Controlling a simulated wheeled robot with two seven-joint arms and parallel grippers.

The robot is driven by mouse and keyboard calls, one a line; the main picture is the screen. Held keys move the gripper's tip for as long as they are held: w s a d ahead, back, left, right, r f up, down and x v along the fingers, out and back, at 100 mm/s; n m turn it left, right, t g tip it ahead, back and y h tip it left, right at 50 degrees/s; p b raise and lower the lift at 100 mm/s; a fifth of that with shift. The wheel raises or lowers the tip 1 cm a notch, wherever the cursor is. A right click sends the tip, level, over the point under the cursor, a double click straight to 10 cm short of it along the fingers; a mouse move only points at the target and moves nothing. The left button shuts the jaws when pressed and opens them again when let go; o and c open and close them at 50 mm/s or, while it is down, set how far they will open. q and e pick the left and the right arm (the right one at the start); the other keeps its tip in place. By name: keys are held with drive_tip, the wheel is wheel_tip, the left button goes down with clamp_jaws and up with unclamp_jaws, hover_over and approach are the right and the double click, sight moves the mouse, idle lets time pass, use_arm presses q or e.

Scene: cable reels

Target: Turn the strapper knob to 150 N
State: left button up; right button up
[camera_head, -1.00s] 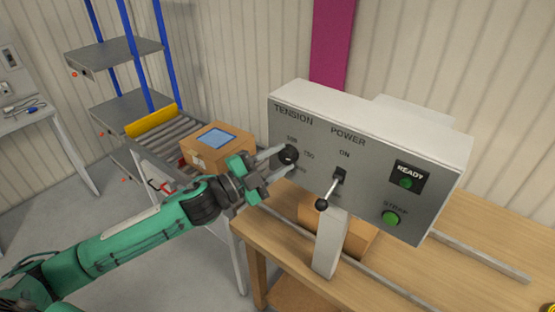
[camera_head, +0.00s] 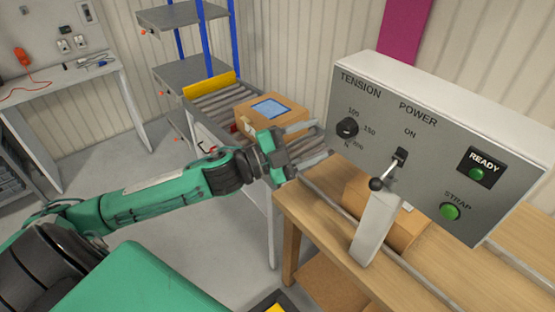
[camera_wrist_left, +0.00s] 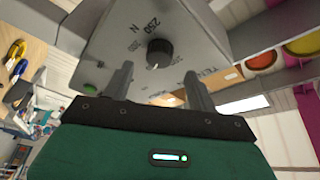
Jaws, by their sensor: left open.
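The strapper knob (camera_head: 347,128) is a round black dial under the TENSION label on the grey control panel (camera_head: 432,150). Numbers including 100 and 150 surround it. In the left wrist view the knob (camera_wrist_left: 160,52) stands ahead of and between the fingers, with a small white mark on its lower edge; I cannot tell exactly which number it points to. My left gripper (camera_head: 318,143) is open and empty, a little left of the knob and apart from it. It shows in the left wrist view too (camera_wrist_left: 158,74). My right gripper is not in view.
A power lever (camera_head: 385,174) juts from the panel right of the knob. The READY sign (camera_head: 481,167) and green STRAP button (camera_head: 450,211) are farther right. A wooden bench (camera_head: 300,210) is below. A cardboard box (camera_head: 260,108) sits on a roller conveyor behind my gripper.

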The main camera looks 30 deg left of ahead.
use_arm(q)
drive_tip(key=b+v, duration=0.3)
drive_tip(key=v, duration=0.5)
drive_tip(key=shift+b, duration=0.4)
drive_tip(key=shift+w, duration=0.1)
